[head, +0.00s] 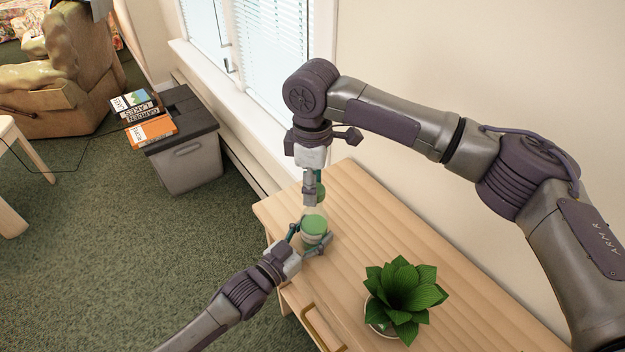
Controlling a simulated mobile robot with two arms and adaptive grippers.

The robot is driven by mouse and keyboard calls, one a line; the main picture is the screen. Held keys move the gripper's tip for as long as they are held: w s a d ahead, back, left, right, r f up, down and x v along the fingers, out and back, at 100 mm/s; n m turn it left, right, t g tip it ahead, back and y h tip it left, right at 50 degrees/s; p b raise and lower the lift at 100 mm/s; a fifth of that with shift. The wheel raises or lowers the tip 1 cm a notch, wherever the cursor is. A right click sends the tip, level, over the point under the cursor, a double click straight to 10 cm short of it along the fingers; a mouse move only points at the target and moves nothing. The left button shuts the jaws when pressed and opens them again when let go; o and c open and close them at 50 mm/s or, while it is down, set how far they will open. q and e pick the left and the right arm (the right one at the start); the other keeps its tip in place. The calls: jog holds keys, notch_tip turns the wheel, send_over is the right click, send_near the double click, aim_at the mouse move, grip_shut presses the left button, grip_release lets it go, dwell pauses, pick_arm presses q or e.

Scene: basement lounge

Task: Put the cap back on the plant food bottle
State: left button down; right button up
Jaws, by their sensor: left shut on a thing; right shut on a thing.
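The plant food bottle (313,226), pale with green on it, stands at the far left end of the wooden cabinet. My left gripper (316,242) reaches in from the lower left and is shut around the bottle. My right gripper (316,190) points down from above and is shut on the small green cap (321,191). The cap is just above the bottle in the picture. I cannot tell whether cap and bottle touch. The fingers hide part of both.
A leafy potted plant (403,292) stands on the wooden cabinet (365,215), to the right of the bottle. The cabinet top behind the plant is clear. A lidded grey bin (188,165) with books (150,130) stands on the floor by the window wall.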

jog(key=shift+f, duration=0.35)
jog(key=shift+f, duration=0.6)
dwell(0.3)
